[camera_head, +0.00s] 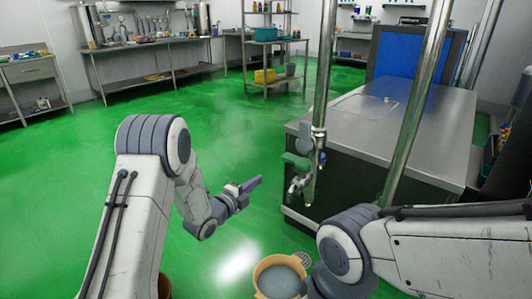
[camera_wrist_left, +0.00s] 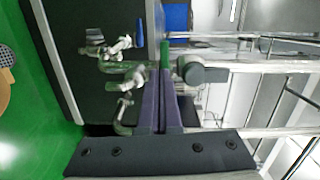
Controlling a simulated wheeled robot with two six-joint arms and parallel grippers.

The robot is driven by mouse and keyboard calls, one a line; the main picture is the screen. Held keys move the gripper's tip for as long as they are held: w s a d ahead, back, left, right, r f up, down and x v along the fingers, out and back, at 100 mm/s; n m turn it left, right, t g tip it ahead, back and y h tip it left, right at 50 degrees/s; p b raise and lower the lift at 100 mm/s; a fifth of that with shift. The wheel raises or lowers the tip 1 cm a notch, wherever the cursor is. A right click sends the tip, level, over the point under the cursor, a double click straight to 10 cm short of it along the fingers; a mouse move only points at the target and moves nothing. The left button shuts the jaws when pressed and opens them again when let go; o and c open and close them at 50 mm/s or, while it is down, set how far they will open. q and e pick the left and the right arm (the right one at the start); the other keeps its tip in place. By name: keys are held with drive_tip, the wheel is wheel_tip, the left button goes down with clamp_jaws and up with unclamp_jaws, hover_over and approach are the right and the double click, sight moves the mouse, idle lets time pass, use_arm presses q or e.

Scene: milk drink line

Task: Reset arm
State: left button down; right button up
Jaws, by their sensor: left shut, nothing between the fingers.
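My left arm comes in from the left in the head view, and its gripper (camera_head: 252,184) hangs over the green floor, left of the tap. Its purple fingers are together with nothing between them. In the left wrist view the closed fingers (camera_wrist_left: 162,92) point up the picture in front of the tap fittings; I cannot tell how far apart they and the fittings are. My right arm crosses the lower right of the head view. Its gripper is out of sight.
A metal tap with a green handle (camera_head: 297,160) is on the steel pipe right of my left gripper. A tan bucket (camera_head: 279,281) stands on the floor below. A steel-topped counter (camera_head: 430,130) fills the right. Open green floor lies behind and left.

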use_arm(q)
drive_tip(key=s+d+r+n+g+y, duration=0.2)
drive_tip(key=s+d+n+g+y, duration=0.1)
drive_tip(key=s+d+n, duration=0.25)
drive_tip(key=s+r+n+g+y, duration=0.15)
drive_tip(key=s+n+g, duration=0.4)
drive_tip(key=s, duration=1.35)
drive_tip(key=s+n+g+y, duration=0.3)
drive_tip(key=s+n+g, duration=0.3)
drive_tip(key=s, duration=1.2)
wheel_tip(320, 180, up, 23)
drive_tip(key=m+p, duration=0.1)
drive_tip(key=p, duration=2.2)
drive_tip(key=shift+s+r, duration=0.2)
drive_tip(key=shift+a+g, duration=0.1)
drive_tip(key=shift+g, duration=0.15)
